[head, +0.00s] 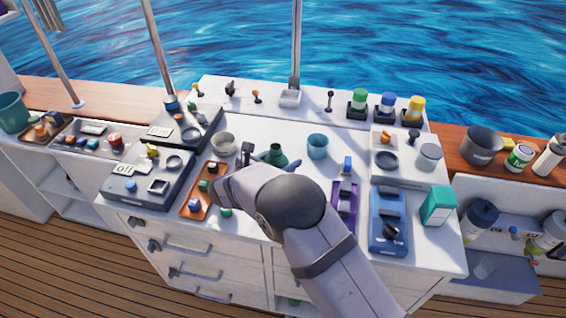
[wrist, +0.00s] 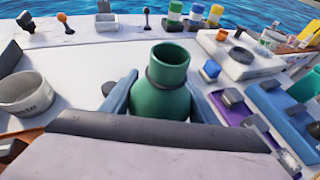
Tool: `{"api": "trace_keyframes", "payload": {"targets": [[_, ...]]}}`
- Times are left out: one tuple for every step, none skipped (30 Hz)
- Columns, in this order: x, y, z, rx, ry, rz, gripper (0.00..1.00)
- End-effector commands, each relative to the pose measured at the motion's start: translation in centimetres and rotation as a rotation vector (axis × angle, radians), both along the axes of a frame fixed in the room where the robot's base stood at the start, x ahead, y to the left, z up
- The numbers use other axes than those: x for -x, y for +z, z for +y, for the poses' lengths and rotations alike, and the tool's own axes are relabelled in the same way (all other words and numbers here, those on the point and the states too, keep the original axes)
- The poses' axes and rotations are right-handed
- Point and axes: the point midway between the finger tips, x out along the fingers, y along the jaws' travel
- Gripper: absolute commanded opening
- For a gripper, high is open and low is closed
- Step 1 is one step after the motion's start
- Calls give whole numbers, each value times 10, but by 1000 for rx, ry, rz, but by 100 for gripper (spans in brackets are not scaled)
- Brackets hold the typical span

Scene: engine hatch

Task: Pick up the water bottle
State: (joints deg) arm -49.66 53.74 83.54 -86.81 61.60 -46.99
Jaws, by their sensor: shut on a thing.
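A green bottle (wrist: 168,65) with a round body and an open neck with a dark ring stands upright between the two blue fingers of my gripper (wrist: 160,100) in the wrist view. The fingers are shut on its body, one on each side. In the head view the green bottle (head: 276,153) shows just beyond my gripper (head: 272,160), over the middle of the white counter. My wrist hides its lower part, so I cannot tell whether its base touches the counter.
A blue cup (head: 317,146) stands right of the bottle, and a grey bowl (head: 223,143) stands to the left. An orange tray (head: 196,206) lies at the left front. Purple (head: 345,205) and blue (head: 388,222) panels lie at the right. Levers and colored jars line the back.

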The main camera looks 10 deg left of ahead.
Motion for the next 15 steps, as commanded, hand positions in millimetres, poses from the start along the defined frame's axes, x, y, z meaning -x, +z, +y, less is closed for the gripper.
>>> {"api": "trace_keyframes", "payload": {"targets": [[0, 5, 0, -2, 0, -4, 22], [-1, 7, 0, -2, 0, -4, 22], [0, 10, 0, -2, 0, -4, 22], [0, 12, 0, -2, 0, -4, 22], [0, 14, 0, -3, -1, -4, 22], [0, 18, 0, -3, -1, -3, 22], [0, 20, 0, -3, -1, -3, 22], [0, 22, 0, -3, -1, -3, 22], [0, 26, 0, -3, -1, -4, 22], [0, 29, 0, -3, -1, -4, 22], [0, 31, 0, -3, 0, -4, 22], [0, 35, 0, -3, 0, -4, 22], [0, 37, 0, -3, 0, -4, 22], [0, 40, 0, -3, 0, -4, 22], [0, 43, 0, -3, -1, -3, 22]]}}
